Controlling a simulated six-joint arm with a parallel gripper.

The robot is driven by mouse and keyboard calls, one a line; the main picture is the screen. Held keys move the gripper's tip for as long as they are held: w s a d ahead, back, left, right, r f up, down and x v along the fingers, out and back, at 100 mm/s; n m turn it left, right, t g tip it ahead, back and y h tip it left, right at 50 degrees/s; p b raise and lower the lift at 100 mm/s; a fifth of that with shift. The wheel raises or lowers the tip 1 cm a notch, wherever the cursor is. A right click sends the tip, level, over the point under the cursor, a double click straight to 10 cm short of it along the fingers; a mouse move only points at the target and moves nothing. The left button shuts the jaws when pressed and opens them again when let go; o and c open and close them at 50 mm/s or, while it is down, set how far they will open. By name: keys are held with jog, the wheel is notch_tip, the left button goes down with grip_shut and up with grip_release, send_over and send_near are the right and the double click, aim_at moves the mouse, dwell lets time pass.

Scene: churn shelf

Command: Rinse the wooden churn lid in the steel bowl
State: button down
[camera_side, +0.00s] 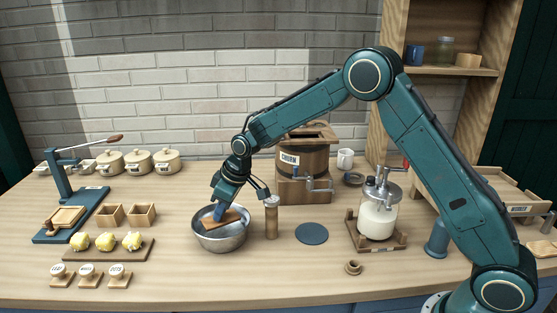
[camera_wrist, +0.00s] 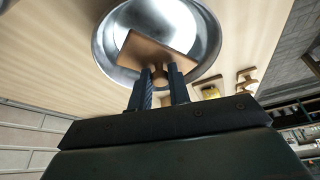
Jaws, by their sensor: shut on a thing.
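The steel bowl (camera_side: 222,242) stands on the wooden counter, left of the churn. It also fills the top middle of the wrist view (camera_wrist: 203,37). The wooden churn lid (camera_side: 231,217) is a flat brown board, tilted within the bowl's rim. In the wrist view the lid (camera_wrist: 157,54) lies over the bowl's inside, with a round knob on its near side. My gripper (camera_side: 220,211) reaches down into the bowl from above. In the wrist view its two dark fingers (camera_wrist: 162,82) are shut on the lid's knob. Whether the lid touches the bowl's bottom cannot be told.
The wooden churn (camera_side: 318,160) stands behind, right of the bowl. A wooden cylinder (camera_side: 271,222) stands close at the bowl's right. A dark round mat (camera_side: 311,233) and a glass jar churn (camera_side: 377,215) are farther right. Yellow lumps on a board (camera_side: 110,253) lie left. The counter before the bowl is clear.

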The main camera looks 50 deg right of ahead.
jog(key=shift+r, duration=1.8)
jog(key=shift+r, duration=2)
